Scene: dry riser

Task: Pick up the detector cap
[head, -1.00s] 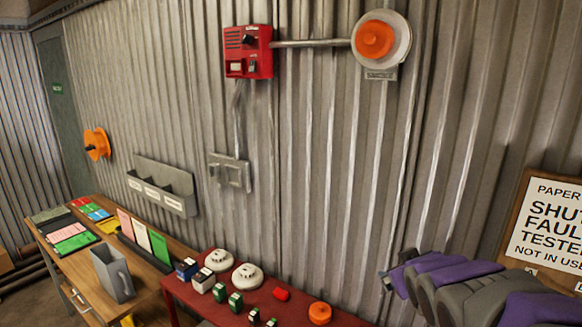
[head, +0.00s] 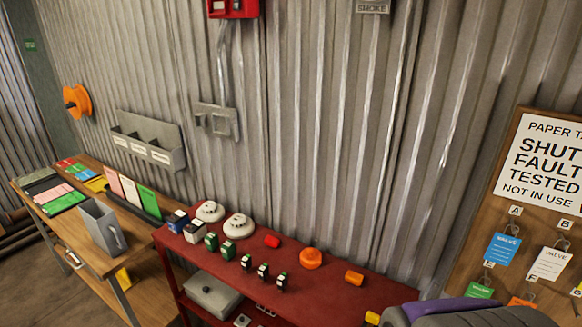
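A round orange cap (head: 312,258) lies on the red table, near the wall. It looks like a detector cap, but I cannot be sure. Two white round detectors (head: 239,226) sit to its left on the same table. The wall unit labelled smoke is cut off at the top; only its label plate (head: 372,6) shows. My purple and grey arm shows at the bottom right, beyond the cap's right side. My gripper's fingers are not in view.
The red table (head: 345,300) also holds several small green-and-white blocks (head: 246,262), a red piece (head: 272,241) and an orange cylinder (head: 354,278). A tag board (head: 470,250) hangs right.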

